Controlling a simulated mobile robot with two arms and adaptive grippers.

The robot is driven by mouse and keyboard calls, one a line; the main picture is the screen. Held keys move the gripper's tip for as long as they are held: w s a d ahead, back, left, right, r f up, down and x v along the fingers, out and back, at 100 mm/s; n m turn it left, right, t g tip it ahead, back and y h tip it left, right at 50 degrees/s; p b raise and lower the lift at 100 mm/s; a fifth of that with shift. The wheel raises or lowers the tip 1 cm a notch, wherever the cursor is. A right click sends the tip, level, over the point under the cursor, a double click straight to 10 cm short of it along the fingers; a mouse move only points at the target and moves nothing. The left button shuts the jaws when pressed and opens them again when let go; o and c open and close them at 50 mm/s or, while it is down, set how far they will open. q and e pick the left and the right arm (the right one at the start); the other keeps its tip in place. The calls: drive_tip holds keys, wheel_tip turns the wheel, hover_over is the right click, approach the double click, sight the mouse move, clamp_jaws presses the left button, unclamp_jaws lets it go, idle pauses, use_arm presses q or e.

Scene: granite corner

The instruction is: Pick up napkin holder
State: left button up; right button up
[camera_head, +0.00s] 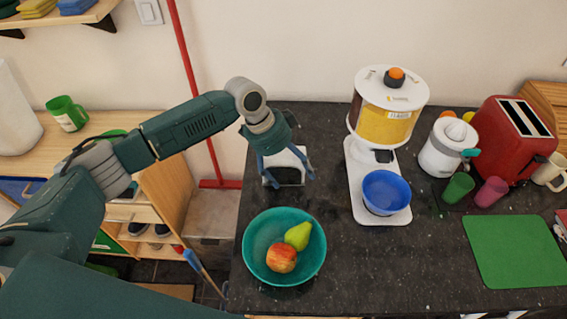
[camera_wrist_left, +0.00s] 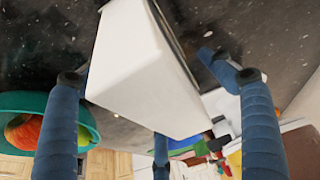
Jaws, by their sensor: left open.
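The napkin holder (camera_head: 287,174) is a white, box-like piece standing on the dark counter near its left edge. My left gripper (camera_head: 289,180) is over it, with blue fingers spread on either side, and partly hides it. In the left wrist view the white napkin holder (camera_wrist_left: 145,75) fills the middle between the open blue fingers. A gap shows between it and the right finger; whether the left finger touches it I cannot tell. My right gripper is not in view.
A teal bowl (camera_head: 252,264) with an apple and a pear stands close in front of the holder. A white dispenser (camera_head: 352,190) with a blue bowl (camera_head: 386,192) stands to the right. A juicer (camera_head: 440,155), cups and a red toaster (camera_head: 510,140) are farther right. A green mat (camera_head: 515,250) lies front right.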

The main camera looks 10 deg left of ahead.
use_arm(q)
drive_tip(key=c, duration=1.4)
drive_tip(key=shift+c, duration=0.8)
drive_tip(key=shift+r, duration=0.1)
